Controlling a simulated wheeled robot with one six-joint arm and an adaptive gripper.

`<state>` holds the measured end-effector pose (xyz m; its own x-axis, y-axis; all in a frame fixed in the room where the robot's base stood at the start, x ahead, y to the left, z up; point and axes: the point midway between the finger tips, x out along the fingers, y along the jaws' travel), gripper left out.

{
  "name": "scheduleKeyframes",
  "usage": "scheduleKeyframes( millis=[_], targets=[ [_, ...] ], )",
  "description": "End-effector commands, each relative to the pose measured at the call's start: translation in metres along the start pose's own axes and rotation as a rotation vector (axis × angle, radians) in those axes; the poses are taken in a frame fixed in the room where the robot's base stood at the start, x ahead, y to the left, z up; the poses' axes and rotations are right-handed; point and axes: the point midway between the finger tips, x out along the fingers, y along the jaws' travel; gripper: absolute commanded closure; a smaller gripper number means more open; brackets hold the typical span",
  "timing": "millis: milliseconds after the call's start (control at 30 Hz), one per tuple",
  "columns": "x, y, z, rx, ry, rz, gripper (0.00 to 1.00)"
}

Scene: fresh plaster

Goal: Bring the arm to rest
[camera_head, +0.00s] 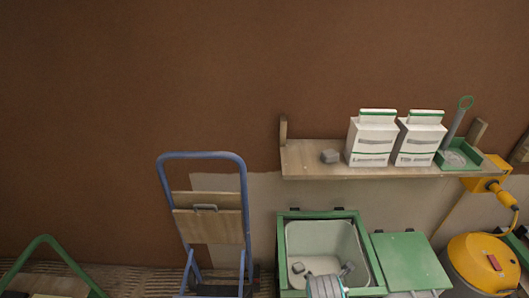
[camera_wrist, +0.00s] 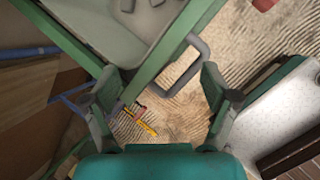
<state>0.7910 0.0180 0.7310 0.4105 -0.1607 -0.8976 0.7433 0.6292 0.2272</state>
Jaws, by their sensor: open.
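My gripper (camera_wrist: 160,75) shows in the wrist view with its two dark fingers spread apart. Nothing is held between them. Past the fingers, the ridged floor (camera_wrist: 245,45) shows, with a small yellow and red item (camera_wrist: 140,120) farther off in the gap. A green-framed bin (camera_wrist: 172,48) crosses the top of the wrist view, with a bent grey handle beside it.
In the head view, an open green-rimmed bin (camera_head: 368,250) holds grey lumps. A shelf (camera_head: 305,160) above carries white cartons (camera_head: 372,140). A blue hand truck (camera_head: 244,190) stands left. A green lid (camera_head: 410,262) and yellow machine (camera_head: 480,262) are right.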

Motion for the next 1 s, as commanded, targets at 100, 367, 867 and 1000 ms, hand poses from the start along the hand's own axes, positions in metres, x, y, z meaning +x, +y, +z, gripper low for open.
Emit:
scheduleKeyframes(
  millis=[100,367,867,1000],
  targets=[
    [0.004,-0.013,-0.008,0.062,-0.008,0.023,0.14],
    [0.009,-0.047,-0.031,0.265,-0.025,0.106,0.14],
    [-0.042,-0.149,-0.096,0.979,0.047,0.414,0.14],
    [-0.072,-0.173,-0.109,1.188,0.105,0.502,0.14]
  ],
)
